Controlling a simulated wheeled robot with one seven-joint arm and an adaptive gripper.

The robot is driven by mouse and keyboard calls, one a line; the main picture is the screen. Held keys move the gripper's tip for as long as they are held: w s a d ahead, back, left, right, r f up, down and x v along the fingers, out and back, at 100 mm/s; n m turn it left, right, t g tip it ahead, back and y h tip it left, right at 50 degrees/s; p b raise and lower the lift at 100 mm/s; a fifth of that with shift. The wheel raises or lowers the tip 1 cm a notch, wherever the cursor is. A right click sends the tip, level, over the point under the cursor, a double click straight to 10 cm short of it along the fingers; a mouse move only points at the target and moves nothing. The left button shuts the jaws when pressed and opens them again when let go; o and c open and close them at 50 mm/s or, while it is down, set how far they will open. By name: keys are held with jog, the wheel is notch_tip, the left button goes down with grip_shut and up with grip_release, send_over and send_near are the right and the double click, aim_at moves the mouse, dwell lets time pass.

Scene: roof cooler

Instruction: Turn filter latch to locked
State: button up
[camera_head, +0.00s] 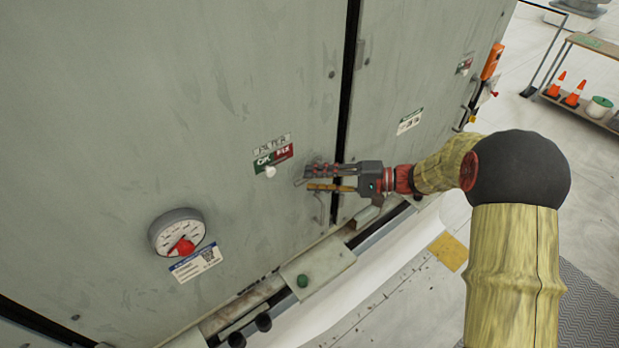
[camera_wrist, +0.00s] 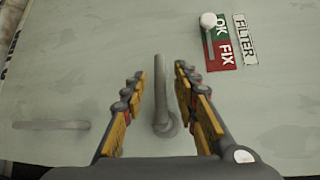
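The filter latch (camera_wrist: 161,90) is a grey lever on a round pivot on the pale panel. In the wrist view it points up the picture, between the two fingers of my gripper (camera_wrist: 158,76). The fingers are open, with a visible gap on each side of the lever. In the head view my gripper (camera_head: 306,177) reaches left to the panel, and its fingers mostly hide the latch. A green and red OK/FIX label (camera_wrist: 217,43) with a FILTER tag (camera_wrist: 245,40) sits up and right of the latch in the wrist view.
A white round knob (camera_head: 270,171) is on the label. A grey bar handle (camera_wrist: 50,125) lies left of the latch in the wrist view. A ledge with a green button (camera_head: 302,281) runs below the panel.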

jog(key=shift+x, duration=0.95)
jog(key=shift+c, duration=1.4)
grip_shut()
